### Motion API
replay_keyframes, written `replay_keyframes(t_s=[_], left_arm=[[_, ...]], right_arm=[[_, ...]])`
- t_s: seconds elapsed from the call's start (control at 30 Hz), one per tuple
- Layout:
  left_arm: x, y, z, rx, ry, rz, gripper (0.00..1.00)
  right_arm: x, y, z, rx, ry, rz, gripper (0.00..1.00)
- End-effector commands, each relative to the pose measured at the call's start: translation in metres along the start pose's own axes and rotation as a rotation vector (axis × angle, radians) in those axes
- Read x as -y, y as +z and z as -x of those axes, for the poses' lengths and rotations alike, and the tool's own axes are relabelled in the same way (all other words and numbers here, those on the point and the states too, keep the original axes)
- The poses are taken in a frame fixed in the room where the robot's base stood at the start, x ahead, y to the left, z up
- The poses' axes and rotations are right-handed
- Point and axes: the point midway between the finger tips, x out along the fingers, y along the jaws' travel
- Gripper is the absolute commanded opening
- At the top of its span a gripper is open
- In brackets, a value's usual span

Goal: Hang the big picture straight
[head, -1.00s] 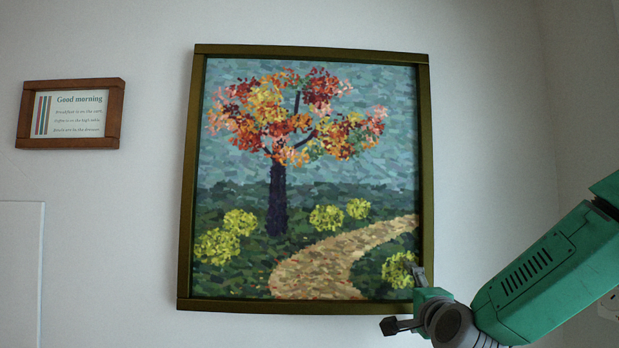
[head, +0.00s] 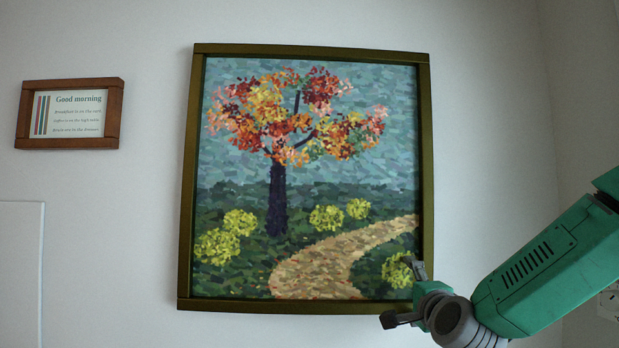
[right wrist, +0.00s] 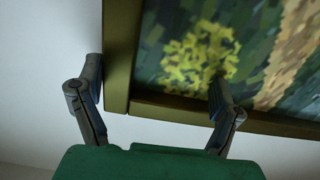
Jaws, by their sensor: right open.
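The big picture (head: 300,180), an autumn tree and a path in a dark gold-brown frame, hangs on the white wall in the middle of the head view. Its top edge slopes slightly down to the right; the bottom edge looks nearly level. My right gripper (head: 404,294) is open at its lower right corner. One finger is in front of the right side near the corner, the other below the bottom edge. In the right wrist view, my gripper (right wrist: 155,80) has the frame corner (right wrist: 120,60) between its spread fingers; contact is unclear. My left gripper is not visible.
A small wood-framed "Good morning" sign (head: 70,114) hangs left of the picture. A flat white panel (head: 20,270) is at the lower left. A wall corner is at the right, with a white wall plate (head: 608,303) partly behind my right arm. The wall between is bare.

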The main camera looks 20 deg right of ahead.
Motion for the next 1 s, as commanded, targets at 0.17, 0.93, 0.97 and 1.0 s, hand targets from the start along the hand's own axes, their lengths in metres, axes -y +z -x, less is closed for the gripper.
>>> replay_keyframes(t_s=[0.17,0.93,0.97,1.0], left_arm=[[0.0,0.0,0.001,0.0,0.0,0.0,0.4],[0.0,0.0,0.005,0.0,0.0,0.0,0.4],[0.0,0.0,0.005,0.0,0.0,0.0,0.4],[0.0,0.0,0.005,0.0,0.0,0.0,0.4]], right_arm=[[0.003,0.0,0.0,0.0,-0.001,0.0,0.86],[0.017,0.003,0.002,0.002,-0.01,0.001,0.86],[0.018,0.004,0.002,0.002,-0.011,0.001,0.86],[0.019,0.004,0.002,0.002,-0.011,0.001,0.86]])
